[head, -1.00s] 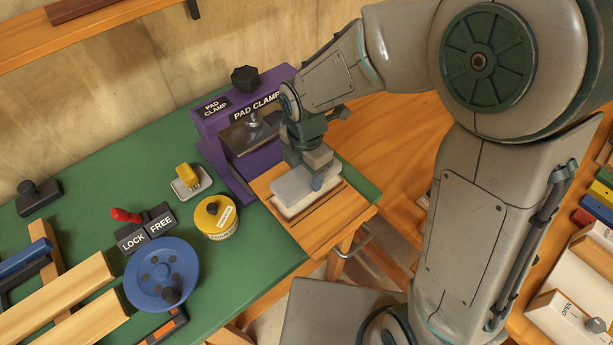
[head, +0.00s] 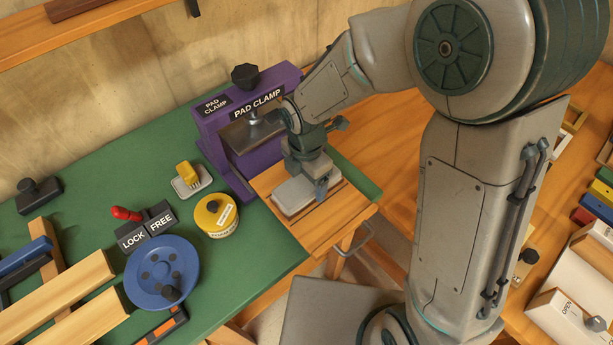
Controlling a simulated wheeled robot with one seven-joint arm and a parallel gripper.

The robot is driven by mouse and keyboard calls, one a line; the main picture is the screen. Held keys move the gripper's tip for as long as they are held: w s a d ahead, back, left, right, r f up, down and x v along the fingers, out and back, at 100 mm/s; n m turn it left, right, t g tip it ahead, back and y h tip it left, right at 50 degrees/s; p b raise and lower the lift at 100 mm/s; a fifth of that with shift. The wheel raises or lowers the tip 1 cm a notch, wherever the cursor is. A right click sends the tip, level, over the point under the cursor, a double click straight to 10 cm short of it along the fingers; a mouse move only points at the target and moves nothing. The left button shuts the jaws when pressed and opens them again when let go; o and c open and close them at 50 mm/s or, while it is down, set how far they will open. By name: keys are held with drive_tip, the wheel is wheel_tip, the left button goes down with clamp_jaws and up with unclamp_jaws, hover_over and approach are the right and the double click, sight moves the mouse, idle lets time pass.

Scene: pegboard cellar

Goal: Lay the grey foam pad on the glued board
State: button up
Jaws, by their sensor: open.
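The light grey foam pad (head: 295,197) lies flat on the wooden tray in front of the purple clamp. A thin paler edge shows under it; I cannot tell whether this is the glued board, which the pad mostly covers. My gripper (head: 314,184) points down over the pad's back right part, with one bluish finger at its right side. The gripper is open. Its far finger and any contact with the pad are hidden.
The purple pad clamp (head: 247,130) stands just behind the tray (head: 333,229). On the green bench are a yellow glue tin (head: 215,218), a yellow-handled brush on a small dish (head: 192,181), a LOCK/FREE lever (head: 146,228) and a blue handwheel (head: 161,272).

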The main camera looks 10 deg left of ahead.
sight(306, 181)
wheel_tip(306, 181, up, 12)
drive_tip(key=s+d+r+m+t, duration=0.1)
drive_tip(key=s+d+m, duration=0.3)
drive_tip(key=d+m, duration=0.7)
drive_tip(key=s+d+r+m+t, duration=0.2)
drive_tip(key=s+d+r+m, duration=0.1)
drive_tip(key=d+m, duration=0.8)
drive_tip(key=shift+s+d+m+p, duration=0.3)
drive_tip(key=shift+s+d+m, duration=0.1)
drive_tip(key=shift+m, duration=2.5)
drive_tip(key=shift+a+r, duration=0.1)
